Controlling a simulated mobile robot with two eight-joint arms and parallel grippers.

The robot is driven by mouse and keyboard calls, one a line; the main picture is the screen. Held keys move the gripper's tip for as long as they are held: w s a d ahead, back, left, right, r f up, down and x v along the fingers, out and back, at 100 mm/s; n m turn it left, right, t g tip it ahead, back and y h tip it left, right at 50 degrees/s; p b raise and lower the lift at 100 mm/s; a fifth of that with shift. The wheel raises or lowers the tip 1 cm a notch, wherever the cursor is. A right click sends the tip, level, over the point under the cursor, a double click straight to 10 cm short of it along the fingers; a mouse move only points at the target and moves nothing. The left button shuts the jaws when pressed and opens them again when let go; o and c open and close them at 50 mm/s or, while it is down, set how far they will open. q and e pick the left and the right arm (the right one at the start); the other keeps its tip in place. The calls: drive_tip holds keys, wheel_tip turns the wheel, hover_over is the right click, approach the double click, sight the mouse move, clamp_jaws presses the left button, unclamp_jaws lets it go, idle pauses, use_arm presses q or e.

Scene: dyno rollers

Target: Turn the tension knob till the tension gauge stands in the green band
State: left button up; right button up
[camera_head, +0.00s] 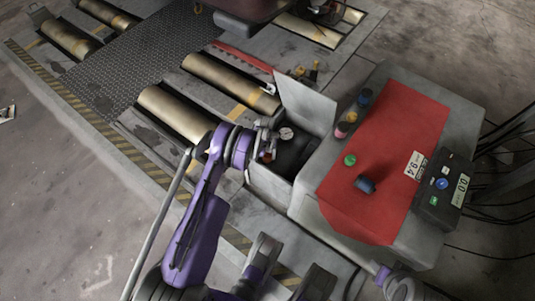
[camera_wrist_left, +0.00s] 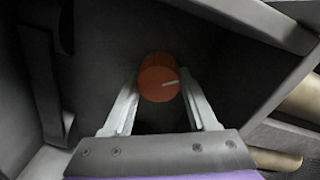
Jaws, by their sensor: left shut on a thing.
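The orange-red tension knob (camera_wrist_left: 158,82) shows in the left wrist view, with a pale pointer line on its face aimed to the right. My left gripper (camera_head: 264,143) reaches into an open grey box (camera_head: 268,186) in the head view. Its two fingers are shut on the knob, one on each side. The round white tension gauge (camera_head: 287,133) is beside the gripper, inside the box. Its needle and green band are too small to read.
The box's raised lid (camera_head: 306,103) stands behind the gauge. To the right, a red cloth (camera_head: 398,150) covers a grey cabinet and bears small bottles, a green item and a dark cylinder (camera_head: 366,184). A control box (camera_head: 442,190) stands at its edge. Metal rollers (camera_head: 176,113) lie to the left.

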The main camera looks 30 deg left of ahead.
use_arm(q)
drive_tip(key=shift+n, duration=0.9)
drive_tip(key=o, duration=1.4)
drive_tip(key=shift+c, duration=0.2)
wheel_tip(320, 180, up, 11)
drive_tip(key=p, duration=0.2)
drive_tip(key=shift+a+p, duration=0.15)
drive_tip(key=shift+p, duration=0.2)
